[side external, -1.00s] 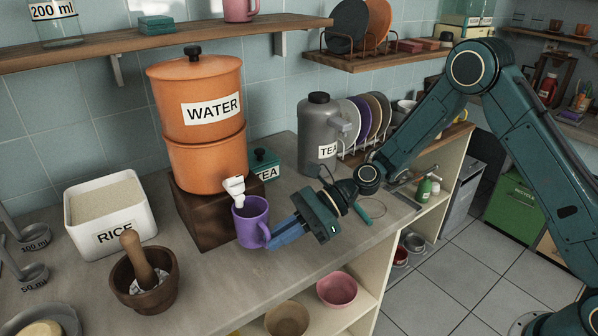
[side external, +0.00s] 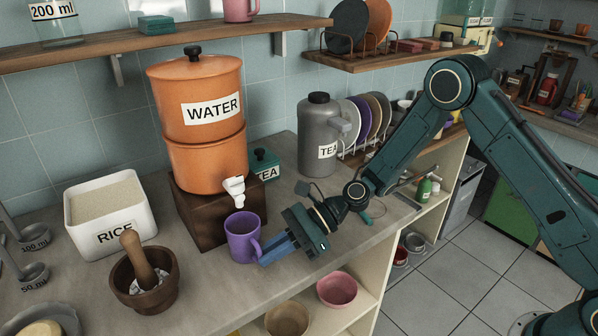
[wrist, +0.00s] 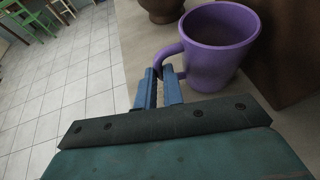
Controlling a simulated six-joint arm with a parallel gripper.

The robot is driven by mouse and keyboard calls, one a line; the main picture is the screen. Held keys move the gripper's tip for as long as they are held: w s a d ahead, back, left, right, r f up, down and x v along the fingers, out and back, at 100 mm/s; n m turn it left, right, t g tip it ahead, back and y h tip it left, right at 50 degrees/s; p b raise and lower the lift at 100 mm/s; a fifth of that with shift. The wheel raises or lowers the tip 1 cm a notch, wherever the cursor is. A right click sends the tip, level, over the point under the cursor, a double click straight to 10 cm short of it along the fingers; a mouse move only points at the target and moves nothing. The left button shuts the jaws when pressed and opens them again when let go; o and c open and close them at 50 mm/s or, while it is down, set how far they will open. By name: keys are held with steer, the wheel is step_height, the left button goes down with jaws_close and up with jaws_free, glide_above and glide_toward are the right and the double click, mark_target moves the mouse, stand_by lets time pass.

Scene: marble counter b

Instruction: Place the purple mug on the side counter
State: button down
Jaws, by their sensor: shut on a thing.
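The purple mug (side external: 242,238) is upright, just below and in front of the white spout of the orange water dispenser. It is at or very near the counter (side external: 205,290); I cannot tell whether its base touches. My gripper (side external: 266,256) is at the mug's right side, with its blue fingers shut on the handle. In the wrist view the mug (wrist: 218,48) is upright, its handle between the fingertips of my gripper (wrist: 162,75). The part of the mug's inside that shows looks purple; its bottom is hidden.
The orange water dispenser (side external: 200,125) stands on a dark wooden block (side external: 197,215) behind the mug. A mortar with pestle (side external: 145,290) and a rice bin (side external: 108,220) are to the left. The counter's front edge is close to my gripper. A grey tea urn (side external: 318,140) stands behind right.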

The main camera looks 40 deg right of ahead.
steer(key=shift+f, duration=0.1)
steer(key=c, duration=1.5)
jaws_free()
steer(key=shift+d+r, duration=0.3)
steer(key=shift+d, duration=0.15)
steer(key=v, duration=1.1)
steer(key=shift+s, duration=0.15)
